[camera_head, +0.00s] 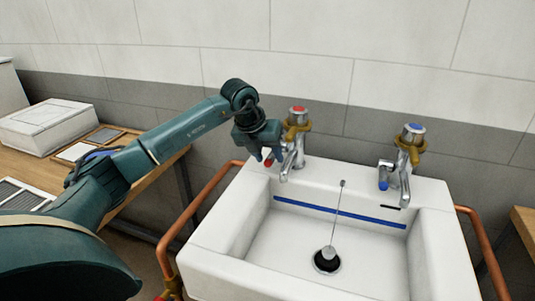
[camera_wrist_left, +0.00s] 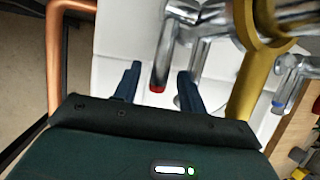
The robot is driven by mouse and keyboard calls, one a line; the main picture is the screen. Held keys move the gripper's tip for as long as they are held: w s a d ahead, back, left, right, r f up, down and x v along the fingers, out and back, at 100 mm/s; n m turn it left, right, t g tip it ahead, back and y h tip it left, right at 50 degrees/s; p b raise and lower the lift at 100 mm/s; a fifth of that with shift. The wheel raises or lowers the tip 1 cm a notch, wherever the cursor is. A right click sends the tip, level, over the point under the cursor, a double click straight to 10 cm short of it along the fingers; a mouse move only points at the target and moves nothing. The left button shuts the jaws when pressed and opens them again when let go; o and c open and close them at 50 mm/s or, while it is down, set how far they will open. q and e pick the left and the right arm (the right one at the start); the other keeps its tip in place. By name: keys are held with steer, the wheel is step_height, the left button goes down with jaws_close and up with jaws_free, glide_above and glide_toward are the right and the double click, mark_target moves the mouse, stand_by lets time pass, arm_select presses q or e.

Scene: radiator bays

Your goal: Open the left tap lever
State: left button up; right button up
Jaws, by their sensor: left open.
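The left tap (camera_head: 299,122) is chrome with a red-marked top and a brass-coloured collar, at the back left of the sink. Its lever is a chrome rod with a red tip (camera_head: 267,162), on the tap's left side. In the left wrist view the lever's red end (camera_wrist_left: 158,88) lies between the two dark fingers of my left gripper (camera_wrist_left: 160,74). The fingers are open, with a gap on each side of the lever. In the head view my left gripper (camera_head: 266,155) is beside the tap and partly hides the lever. My right gripper is not in view.
The white sink (camera_head: 215,235) has a drain plug (camera_head: 326,260) on a chain. A second tap (camera_head: 409,150) with a blue-tipped lever stands at right. A copper pipe (camera_head: 196,205) runs along the sink's left side. A wooden bench (camera_head: 160,160) stands at left.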

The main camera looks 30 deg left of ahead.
arm_select(q)
jaws_close()
stand_by(0.4)
